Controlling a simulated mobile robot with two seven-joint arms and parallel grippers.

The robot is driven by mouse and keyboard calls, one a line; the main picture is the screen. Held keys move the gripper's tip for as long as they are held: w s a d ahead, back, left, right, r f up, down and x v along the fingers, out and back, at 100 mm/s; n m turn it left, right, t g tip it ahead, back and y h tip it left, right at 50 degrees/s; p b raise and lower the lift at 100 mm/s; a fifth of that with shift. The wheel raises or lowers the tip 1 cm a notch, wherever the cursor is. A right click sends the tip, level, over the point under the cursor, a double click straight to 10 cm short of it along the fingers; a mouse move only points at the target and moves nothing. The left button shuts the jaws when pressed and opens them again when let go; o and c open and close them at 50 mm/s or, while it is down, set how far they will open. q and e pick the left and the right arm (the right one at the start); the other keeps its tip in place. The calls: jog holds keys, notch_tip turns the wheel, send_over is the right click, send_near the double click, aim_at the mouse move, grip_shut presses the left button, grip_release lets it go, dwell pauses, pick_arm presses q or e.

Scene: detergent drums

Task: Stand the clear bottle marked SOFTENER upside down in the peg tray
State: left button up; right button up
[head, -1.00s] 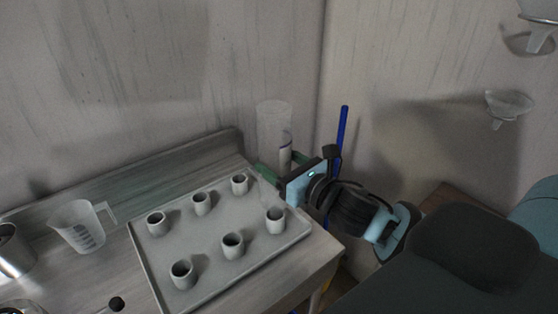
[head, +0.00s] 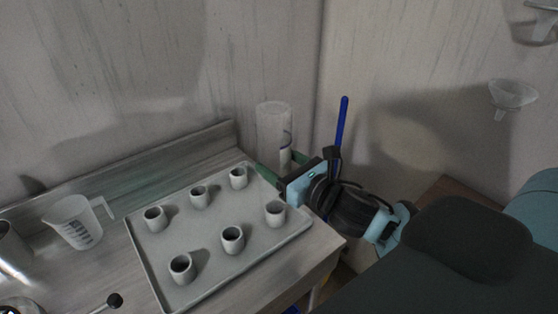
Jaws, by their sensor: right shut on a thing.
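The clear bottle (head: 274,128) is at the back right corner of the bench, its broad pale end up. Its lower part is hidden behind my right gripper, and I cannot read its marking. My right gripper (head: 279,168) is shut on the bottle, with green fingers on either side of it. The grey peg tray (head: 205,238) lies on the bench in front and to the left, with several short hollow pegs standing up in two rows. The bottle is beyond the tray's back right corner. My left gripper is not in view.
A clear measuring jug (head: 74,222) stands left of the tray, with a metal container (head: 12,252) at the far left edge. A raised back edge (head: 150,173) runs along the bench. A blue pole (head: 342,122) stands behind my right arm. Funnels (head: 512,94) hang on the right wall.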

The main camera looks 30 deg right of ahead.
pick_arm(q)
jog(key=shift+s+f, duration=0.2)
pick_arm(e)
jog(key=shift+f, duration=0.35)
jog(key=o, duration=1.1)
jog(key=shift+c, duration=0.2)
jog(key=shift+s, duration=0.15)
jog(key=s, duration=0.5)
jog(key=shift+s+d+b, duration=0.1)
jog(key=shift+d+b, duration=0.3)
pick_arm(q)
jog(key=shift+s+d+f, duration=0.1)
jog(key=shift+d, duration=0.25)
pick_arm(e)
jog(key=shift+s+d, duration=0.2)
jog(key=shift+s, duration=0.9)
